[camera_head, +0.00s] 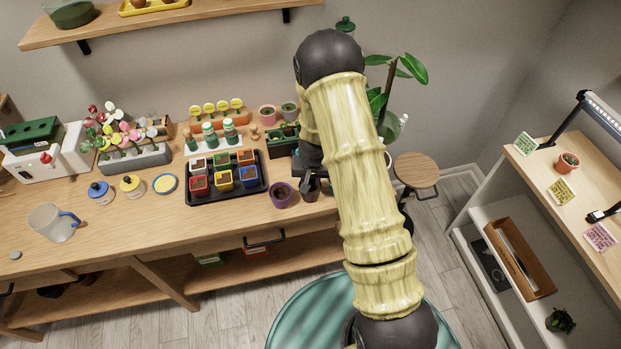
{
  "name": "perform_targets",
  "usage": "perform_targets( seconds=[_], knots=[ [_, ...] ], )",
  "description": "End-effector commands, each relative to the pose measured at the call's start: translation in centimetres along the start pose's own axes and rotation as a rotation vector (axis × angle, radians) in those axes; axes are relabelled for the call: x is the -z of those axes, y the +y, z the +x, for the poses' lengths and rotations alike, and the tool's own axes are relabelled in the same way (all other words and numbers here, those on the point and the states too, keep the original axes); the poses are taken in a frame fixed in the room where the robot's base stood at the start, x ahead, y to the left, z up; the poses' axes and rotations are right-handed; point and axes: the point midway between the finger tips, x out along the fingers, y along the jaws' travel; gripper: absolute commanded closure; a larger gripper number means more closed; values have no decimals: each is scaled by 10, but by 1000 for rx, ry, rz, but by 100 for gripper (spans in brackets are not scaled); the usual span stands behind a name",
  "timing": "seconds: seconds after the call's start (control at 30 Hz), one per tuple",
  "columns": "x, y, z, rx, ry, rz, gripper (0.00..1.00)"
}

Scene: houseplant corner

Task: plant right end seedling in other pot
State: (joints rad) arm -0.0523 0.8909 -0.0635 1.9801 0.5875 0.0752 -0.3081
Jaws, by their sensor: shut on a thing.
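A black tray (258,187) on the bench holds small square pots in two rows. The back row has a white pot (198,166), a green one (221,160) and an orange one (245,158). The front row has a red pot (200,185), a yellow one (224,180) and a blue one (249,177). A round purple pot (281,193) with dark soil stands right of the tray. My gripper (311,190) is low over the bench, just right of the purple pot. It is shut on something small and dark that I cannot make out. My arm hides the area behind.
A planter of pink and white flowers (134,158) stands left of the tray. White-and-green bottles (209,134) stand behind it. A green crate (282,142) is close to my wrist. A clear mug (52,223) stands far left. The bench front is mostly clear.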

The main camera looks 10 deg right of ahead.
Motion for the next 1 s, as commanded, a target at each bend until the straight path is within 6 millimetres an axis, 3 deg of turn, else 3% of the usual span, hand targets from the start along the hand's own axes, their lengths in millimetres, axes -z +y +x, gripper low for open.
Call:
perform_targets(
  seconds=[0.87, 0.9, 1.0],
  knots=[
    [-2, 0, 9, 0, 0, 0, 94],
    [-2, 0, 9, 0, 0, 0, 67],
    [-2, 0, 9, 0, 0, 0, 47]
  ],
)
